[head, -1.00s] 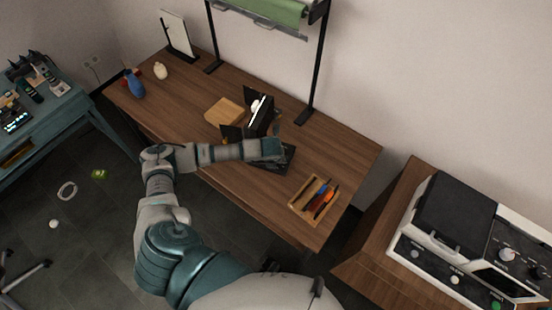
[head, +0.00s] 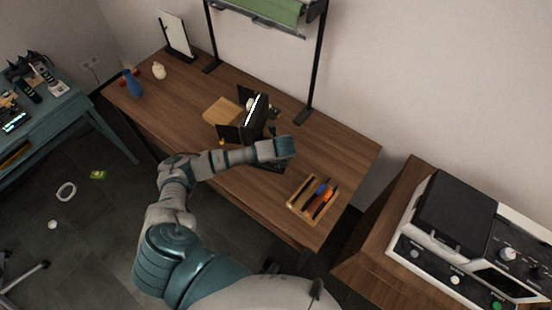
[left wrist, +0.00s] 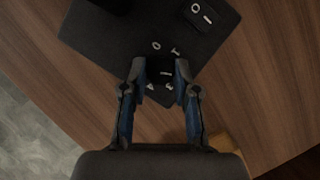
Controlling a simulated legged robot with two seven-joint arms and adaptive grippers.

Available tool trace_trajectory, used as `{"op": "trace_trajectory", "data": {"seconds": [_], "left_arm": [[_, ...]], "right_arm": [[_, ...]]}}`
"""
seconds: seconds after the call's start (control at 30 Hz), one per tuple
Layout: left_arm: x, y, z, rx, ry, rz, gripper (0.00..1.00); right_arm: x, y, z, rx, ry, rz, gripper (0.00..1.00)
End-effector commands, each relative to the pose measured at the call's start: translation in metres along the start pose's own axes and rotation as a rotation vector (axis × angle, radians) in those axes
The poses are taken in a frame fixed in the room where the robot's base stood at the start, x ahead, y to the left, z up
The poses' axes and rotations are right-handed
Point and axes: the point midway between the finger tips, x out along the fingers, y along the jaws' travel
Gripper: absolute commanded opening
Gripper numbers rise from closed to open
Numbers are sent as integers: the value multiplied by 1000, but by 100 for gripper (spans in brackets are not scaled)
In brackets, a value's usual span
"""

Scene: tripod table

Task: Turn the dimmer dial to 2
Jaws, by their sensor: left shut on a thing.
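The dimmer dial (left wrist: 160,66) is a small dark knob on a black base plate (left wrist: 135,35) in the left wrist view. White numerals ring it: 0 and 1 on the far side, 3 and 4 on the near side; 2 is not visible, and a finger covers the right side. A short white mark shows between the fingers. My left gripper (left wrist: 161,68) is shut on the dial. In the head view my wrist hides the dial and fingers; a black lamp (head: 257,115) with a lit white strip stands just behind. My right gripper is out of view.
A rocker switch (left wrist: 200,13) marked O and I sits on the same plate. In the head view, a wooden tray (head: 303,207) with tools lies right of my wrist on the wooden table (head: 215,90).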

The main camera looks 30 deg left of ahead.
Motion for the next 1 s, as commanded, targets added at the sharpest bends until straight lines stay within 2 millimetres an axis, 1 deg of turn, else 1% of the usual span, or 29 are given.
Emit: {"op": "trace_trajectory", "data": {"seconds": [0.03,0.2,0.23,0.27,0.3,0.33,0.6,0.73,0.87,1.0], "left_arm": [[2,1,-3,3,4,7,0],[1,0,-5,7,6,5,0],[1,1,-4,7,6,4,35],[2,1,-4,7,7,4,42],[2,1,-4,7,7,3,52],[2,2,-3,7,7,2,55],[2,2,-2,6,7,1,55],[-7,1,-2,6,6,-1,55],[-31,0,-2,7,4,-3,55],[-65,-1,-3,8,3,-2,55]], "right_arm": [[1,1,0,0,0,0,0],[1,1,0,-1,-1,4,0],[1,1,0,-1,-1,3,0],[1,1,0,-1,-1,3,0],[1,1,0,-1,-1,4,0],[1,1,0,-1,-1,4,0],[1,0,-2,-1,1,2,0],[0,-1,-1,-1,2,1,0],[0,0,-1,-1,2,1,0],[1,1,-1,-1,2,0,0]]}}
